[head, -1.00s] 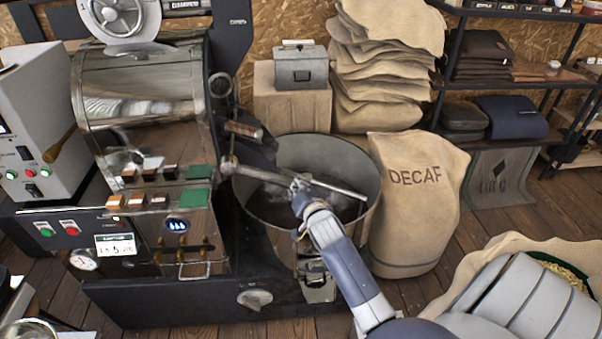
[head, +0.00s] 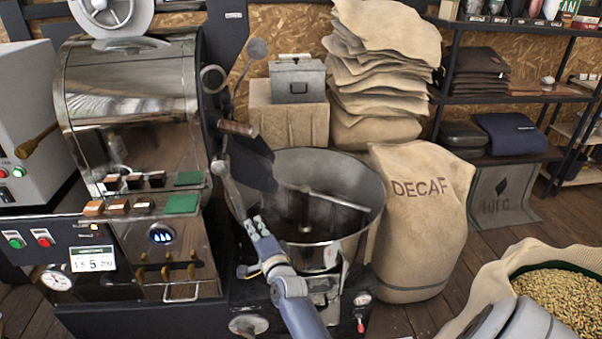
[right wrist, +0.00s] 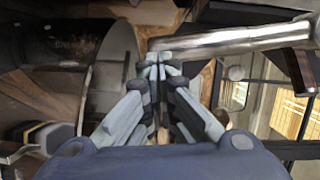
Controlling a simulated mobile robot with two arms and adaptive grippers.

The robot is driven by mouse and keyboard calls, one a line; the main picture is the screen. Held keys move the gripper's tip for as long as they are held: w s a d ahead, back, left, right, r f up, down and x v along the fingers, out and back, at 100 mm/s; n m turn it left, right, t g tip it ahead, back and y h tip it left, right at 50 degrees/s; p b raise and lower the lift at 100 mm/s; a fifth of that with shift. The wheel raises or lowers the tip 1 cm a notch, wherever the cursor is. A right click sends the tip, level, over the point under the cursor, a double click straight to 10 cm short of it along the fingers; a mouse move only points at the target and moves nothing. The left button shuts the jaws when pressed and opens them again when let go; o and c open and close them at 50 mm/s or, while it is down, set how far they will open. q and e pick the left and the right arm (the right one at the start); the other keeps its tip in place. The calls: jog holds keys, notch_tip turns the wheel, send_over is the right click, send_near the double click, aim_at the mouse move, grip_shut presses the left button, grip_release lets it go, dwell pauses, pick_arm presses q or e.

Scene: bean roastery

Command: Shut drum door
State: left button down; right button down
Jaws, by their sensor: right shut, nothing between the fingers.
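The roaster drum (head: 130,90) is the shiny metal housing at the left in the head view. At its right front a metal door handle (head: 228,185) points down towards the cooling bin's near rim. A dark plate (head: 250,165) beside it hangs over the bin; I cannot tell whether it is the door or a chute. My right gripper (head: 257,224) is shut and empty, its fingertips beside the handle's lower end. In the right wrist view a bright metal bar (right wrist: 235,40) lies just beyond the gripper tips (right wrist: 155,68); contact is unclear. My left gripper is out of view.
The round cooling bin (head: 372,222) with its stirring arm (head: 335,201) lies right of the handle. A DECAF sack (head: 420,220) stands right of the bin. A crate (head: 290,122) bearing a grey box (head: 297,80) stands behind. A sack of beans (head: 475,300) is at lower right.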

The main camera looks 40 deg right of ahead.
jog(key=shift+w+a+f+m+b, duration=0.2)
jog(key=shift+w+a+m+b, duration=0.2)
jog(key=shift+a, duration=0.15)
jog(key=shift+w+a+f+m+b, duration=0.2)
jog(key=shift+w+a+m+b, duration=0.2)
jog(key=shift+a, duration=0.15)
jog(key=shift+t, duration=0.3)
